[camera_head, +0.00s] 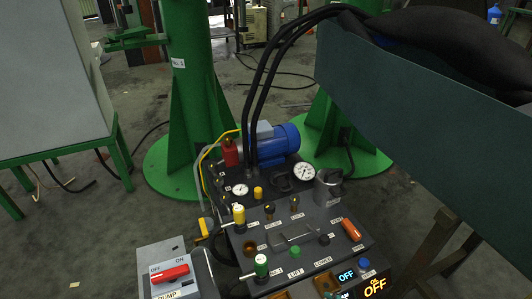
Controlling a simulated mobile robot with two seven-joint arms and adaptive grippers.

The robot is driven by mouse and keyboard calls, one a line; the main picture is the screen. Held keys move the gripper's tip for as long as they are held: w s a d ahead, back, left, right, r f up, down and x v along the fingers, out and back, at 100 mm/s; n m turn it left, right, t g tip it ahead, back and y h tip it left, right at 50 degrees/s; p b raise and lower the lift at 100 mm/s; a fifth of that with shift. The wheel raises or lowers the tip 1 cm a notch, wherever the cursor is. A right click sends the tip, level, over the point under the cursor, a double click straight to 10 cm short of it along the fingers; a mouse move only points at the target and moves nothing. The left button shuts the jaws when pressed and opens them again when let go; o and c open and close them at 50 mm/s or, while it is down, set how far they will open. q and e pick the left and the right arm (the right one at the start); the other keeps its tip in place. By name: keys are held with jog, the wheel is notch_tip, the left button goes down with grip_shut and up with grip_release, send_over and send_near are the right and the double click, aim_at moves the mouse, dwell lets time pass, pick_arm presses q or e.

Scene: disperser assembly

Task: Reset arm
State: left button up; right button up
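Neither of my grippers can be made out in the head view. A dark hydraulic control unit (285,222) stands at the lower middle. It carries a yellow-topped lever (239,215), a green-topped lever (261,265), an orange handle (351,230) and several small knobs. A blue motor (277,143) and a round white gauge (303,172) sit at its back. A grey switch box (160,252) with a red handle (170,274) and ON/OFF marks is at the lower left. A display (374,287) at the lower right reads OFF.
Green pillars with wide round bases, one at the centre left (189,90), stand behind the unit. A large dark green panel (425,125) slants across the right. A pale cabinet on a green frame (48,80) is at the left. Black hoses (266,85) arch up from the unit.

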jog(key=s+d+m+g+h, duration=0.2)
jog(key=s+d, duration=0.3)
jog(key=s, duration=0.1)
pick_arm(q)
jog(key=s+f+g+p, duration=0.2)
jog(key=s+f+p, duration=0.4)
jog(key=p, duration=1.2)
pick_arm(e)
jog(key=s+d+f+g, duration=0.1)
jog(key=s+f+g, duration=0.2)
jog(key=s+f, duration=0.45)
pick_arm(q)
jog(key=s+a+f+g+p, duration=0.1)
jog(key=s+a+p, duration=0.2)
jog(key=s+p, duration=0.8)
jog(key=shift+s+f, duration=0.2)
jog(key=shift+s, duration=0.95)
pick_arm(e)
jog(key=s+d+f+g, duration=0.1)
jog(key=s+d, duration=0.1)
jog(key=s, duration=1)
jog(key=shift+s+d+f+h, duration=0.25)
jog(key=shift+s+d+h, duration=0.1)
jog(key=shift+d+h, duration=0.05)
